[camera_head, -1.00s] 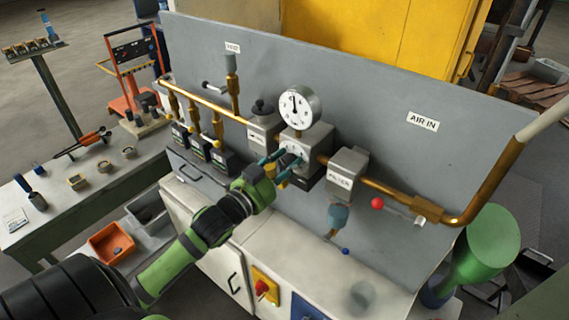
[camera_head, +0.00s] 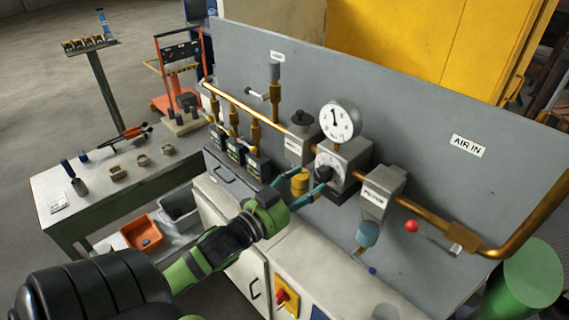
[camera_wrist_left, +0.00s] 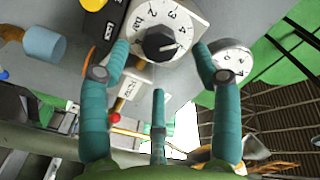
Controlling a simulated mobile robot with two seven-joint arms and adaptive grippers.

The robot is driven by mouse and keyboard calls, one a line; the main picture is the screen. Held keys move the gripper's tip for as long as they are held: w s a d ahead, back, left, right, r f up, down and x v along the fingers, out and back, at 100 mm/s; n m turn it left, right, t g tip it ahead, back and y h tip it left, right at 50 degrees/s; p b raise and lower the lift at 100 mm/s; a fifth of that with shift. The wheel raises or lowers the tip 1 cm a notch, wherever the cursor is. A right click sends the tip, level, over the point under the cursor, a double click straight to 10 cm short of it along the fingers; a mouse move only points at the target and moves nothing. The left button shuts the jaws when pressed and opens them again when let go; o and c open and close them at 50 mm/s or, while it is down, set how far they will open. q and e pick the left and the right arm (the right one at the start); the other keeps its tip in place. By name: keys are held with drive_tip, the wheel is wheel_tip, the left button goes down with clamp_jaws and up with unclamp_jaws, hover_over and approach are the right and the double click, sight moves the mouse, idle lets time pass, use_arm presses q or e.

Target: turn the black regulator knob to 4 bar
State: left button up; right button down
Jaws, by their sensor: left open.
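The black regulator knob (camera_head: 323,174) sits on the white dial face of the grey regulator block (camera_head: 354,158). In the left wrist view the knob (camera_wrist_left: 160,43) is ringed by a scale with the figures 2, 3 and 4 and the word "bar". A white mark on the knob points to the right, near the 4 side. My left gripper (camera_head: 302,187) is open and empty, just in front of the knob and apart from it. Its teal fingers (camera_wrist_left: 161,50) spread either side of the knob in the wrist view. My right gripper is out of view.
A round pressure gauge (camera_head: 340,121) stands above the regulator, its needle close to upright. A filter block (camera_head: 382,190) is to the right, with a brass pipe (camera_head: 425,211) beyond. A red ball (camera_head: 411,226) hangs at lower right.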

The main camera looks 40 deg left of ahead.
use_arm(q)
drive_tip(key=s, duration=0.6)
drive_tip(key=shift+s+a, duration=0.25)
drive_tip(key=shift+s, duration=0.1)
drive_tip(key=s+a+f+n+g+y+b, duration=0.15)
drive_tip(key=f+g, duration=0.25)
drive_tip(key=f, duration=1.5)
drive_tip(key=s+a+f+n+g+y+b, duration=0.1)
drive_tip(key=s+a+f+n+g+b, duration=0.2)
drive_tip(key=f, duration=1.5)
drive_tip(key=s+d+f+n+g+b, duration=0.1)
drive_tip(key=s+d+f+g, duration=0.25)
drive_tip(key=s+f, duration=0.5)
drive_tip(key=s+d+f+g+b, duration=0.2)
drive_tip(key=s+d+f, duration=0.25)
drive_tip(key=f, duration=0.75)
drive_tip(key=s+d+f+g, duration=0.2)
drive_tip(key=s+d+f, duration=0.1)
drive_tip(key=s, duration=0.3)
drive_tip(key=s+d+f+g+h+b, duration=0.1)
drive_tip(key=s+d+f+g, duration=0.1)
drive_tip(key=s+f, duration=0.3)
drive_tip(key=shift+s+d+f, duration=0.2)
drive_tip(key=shift+s+d, duration=0.2)
drive_tip(key=shift+s, duration=0.5)
drive_tip(key=shift+g, duration=0.25)
drive_tip(key=shift+c, duration=0.4)
